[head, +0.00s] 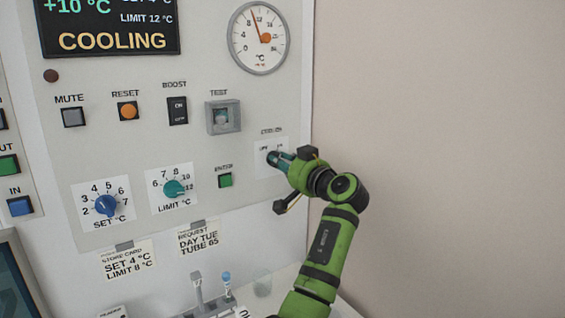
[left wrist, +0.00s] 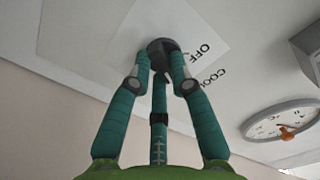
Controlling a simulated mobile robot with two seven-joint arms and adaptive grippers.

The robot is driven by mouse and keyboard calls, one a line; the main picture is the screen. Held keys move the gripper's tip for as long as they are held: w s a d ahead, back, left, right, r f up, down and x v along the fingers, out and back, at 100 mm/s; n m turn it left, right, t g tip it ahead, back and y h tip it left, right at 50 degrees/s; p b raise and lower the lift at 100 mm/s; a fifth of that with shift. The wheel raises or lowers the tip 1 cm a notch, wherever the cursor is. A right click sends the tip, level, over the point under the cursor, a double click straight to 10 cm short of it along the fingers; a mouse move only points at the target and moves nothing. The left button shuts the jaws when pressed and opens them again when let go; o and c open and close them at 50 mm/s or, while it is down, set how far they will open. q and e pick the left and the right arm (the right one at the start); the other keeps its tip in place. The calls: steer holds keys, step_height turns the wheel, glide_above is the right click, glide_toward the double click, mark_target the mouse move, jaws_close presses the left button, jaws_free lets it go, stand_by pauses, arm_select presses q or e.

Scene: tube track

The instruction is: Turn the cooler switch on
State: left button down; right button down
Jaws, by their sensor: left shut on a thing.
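The cooler switch is a dark round knob (left wrist: 160,46) on a white plate, with "OFF" and part of the cooler label beside it in the left wrist view. My left gripper (left wrist: 160,68) has its teal fingers closed around this knob. In the head view the left gripper (head: 279,158) reaches the panel at the white plate marked "COOLER" (head: 261,147). The fingers hide the knob there, and I cannot tell which way it points. My right gripper is not in view.
The panel (head: 130,155) also carries a blue set dial (head: 106,205), a teal limit dial (head: 174,188), a green enter button (head: 225,180), a covered test switch (head: 223,117) and a round gauge (head: 258,38). The display (head: 110,27) reads "COOLING". Bare wall lies right of the panel.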

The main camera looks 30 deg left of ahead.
arm_select(q)
steer(key=shift+r+m+p, duration=0.2)
steer(key=shift+m+p, duration=0.15)
steer(key=shift+m, duration=1.25)
steer(key=c, duration=1.1)
jaws_free()
steer(key=shift+f, duration=0.15)
steer(key=v, duration=1.2)
